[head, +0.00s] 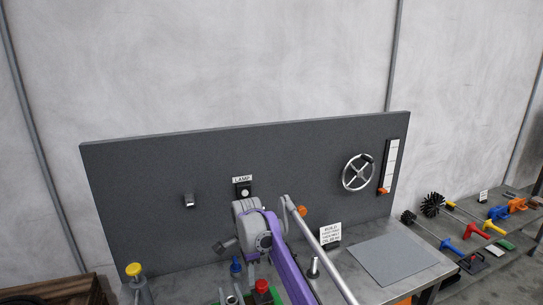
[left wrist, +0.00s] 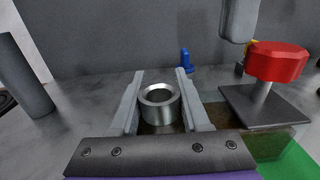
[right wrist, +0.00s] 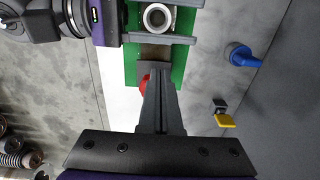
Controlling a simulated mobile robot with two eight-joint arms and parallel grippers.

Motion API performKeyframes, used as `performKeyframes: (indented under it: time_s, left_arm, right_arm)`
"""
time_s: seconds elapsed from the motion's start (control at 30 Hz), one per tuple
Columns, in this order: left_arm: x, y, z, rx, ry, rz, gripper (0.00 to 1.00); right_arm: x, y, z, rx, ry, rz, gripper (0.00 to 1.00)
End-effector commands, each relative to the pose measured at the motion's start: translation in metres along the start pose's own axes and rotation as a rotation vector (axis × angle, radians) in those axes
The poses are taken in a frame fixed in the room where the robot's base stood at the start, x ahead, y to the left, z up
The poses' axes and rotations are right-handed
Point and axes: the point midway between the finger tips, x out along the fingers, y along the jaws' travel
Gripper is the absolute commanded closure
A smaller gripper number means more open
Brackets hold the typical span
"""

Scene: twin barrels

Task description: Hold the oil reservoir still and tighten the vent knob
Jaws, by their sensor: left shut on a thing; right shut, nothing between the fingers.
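The oil reservoir shows a round metal neck (left wrist: 160,100) standing on an amber, see-through body (left wrist: 265,143). My left gripper (left wrist: 160,74) has one finger on each side of this neck and is shut on it. The red vent knob (left wrist: 277,62) stands on a stem over a dark square plate, to the right of the neck. It shows in the head view (head: 262,286) and, partly hidden behind my fingers, in the right wrist view (right wrist: 144,86). My right gripper (right wrist: 158,68) is shut and empty. It is above the knob's level; I cannot tell whether it touches the knob.
A green base (right wrist: 131,60) lies under the reservoir. A blue fitting (right wrist: 240,55) and a yellow-tipped part (right wrist: 225,120) are near the back panel (head: 140,190). A yellow-capped post (head: 134,269) stands at left. A grey mat (head: 392,260) lies clear at right.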

Motion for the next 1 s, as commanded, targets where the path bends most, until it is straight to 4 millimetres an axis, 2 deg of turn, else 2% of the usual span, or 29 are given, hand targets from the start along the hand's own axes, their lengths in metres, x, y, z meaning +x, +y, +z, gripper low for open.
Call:
performKeyframes:
  time_s: [0.2, 0.4, 0.8, 0.83, 1.0]
  left_arm:
    - [0.0, 0.0, 0.0, 0.0, 0.0, 0.001, 1.0]
    - [0.0, 0.0, 0.0, 0.0, 0.0, 0.0, 1.0]
    - [0.0, -0.001, 0.0, 0.0, 0.0, -0.001, 1.0]
    - [0.0, -0.001, 0.0, 0.0, 0.0, -0.001, 0.5]
    - [0.0, -0.001, 0.0, 0.0, 0.0, -0.001, 0.2]
  right_arm:
    - [-0.027, 0.0, 0.001, -0.001, -0.001, 0.0, 1.0]
    - [-0.045, 0.0, 0.001, -0.001, -0.002, 0.0, 1.0]
    - [-0.048, 0.001, 0.001, -0.001, -0.002, 0.0, 1.0]
    - [-0.048, 0.001, 0.001, -0.001, -0.002, 0.0, 1.0]
    - [-0.048, 0.001, 0.001, -0.001, -0.002, 0.0, 1.0]
